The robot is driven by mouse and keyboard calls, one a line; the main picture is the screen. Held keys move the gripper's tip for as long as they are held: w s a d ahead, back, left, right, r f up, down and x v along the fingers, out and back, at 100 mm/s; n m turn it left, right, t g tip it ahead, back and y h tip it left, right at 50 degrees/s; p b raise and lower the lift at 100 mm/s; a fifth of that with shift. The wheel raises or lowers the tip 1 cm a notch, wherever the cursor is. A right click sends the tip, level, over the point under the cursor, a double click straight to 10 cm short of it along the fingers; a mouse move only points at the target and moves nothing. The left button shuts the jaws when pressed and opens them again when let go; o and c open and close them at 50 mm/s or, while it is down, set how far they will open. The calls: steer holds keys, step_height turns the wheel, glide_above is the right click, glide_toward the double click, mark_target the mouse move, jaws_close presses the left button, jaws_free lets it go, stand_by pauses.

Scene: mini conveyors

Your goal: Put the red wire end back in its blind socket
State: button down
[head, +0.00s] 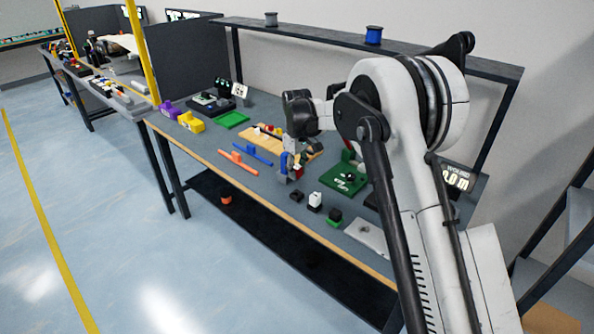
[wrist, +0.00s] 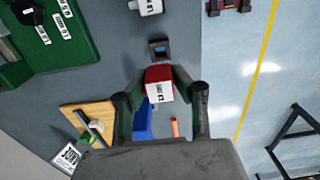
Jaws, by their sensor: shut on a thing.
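The red wire end (wrist: 160,74) is a red block with a white labelled face. In the wrist view it sits between the fingers of my gripper (wrist: 160,86), which is shut on it. A small dark square socket with a bluish opening (wrist: 160,49) lies just beyond the block, apart from it in the picture. In the head view my gripper (head: 291,168) is over the bench, with a bit of the red wire end (head: 298,168) showing. A dark block (head: 297,195) stands below it and may be that socket. I cannot tell the height gap.
A white plug on a black base (head: 315,201) and a dark block with green (head: 334,216) stand in a row nearby. A green board (head: 345,181) with a black part lies behind. Blue (head: 252,154) and orange (head: 238,163) bars lie left. The bench's front edge is close.

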mark_target(297, 167)
steer(key=shift+f+b, duration=1.4)
steer(key=shift+f, duration=1.1)
steer(key=shift+b, duration=0.55)
steer(key=shift+f+b, duration=0.85)
steer(key=shift+f, duration=0.45)
steer(key=c, duration=1.4)
jaws_free()
steer(key=shift+o, duration=0.2)
step_height(297, 167, up, 12)
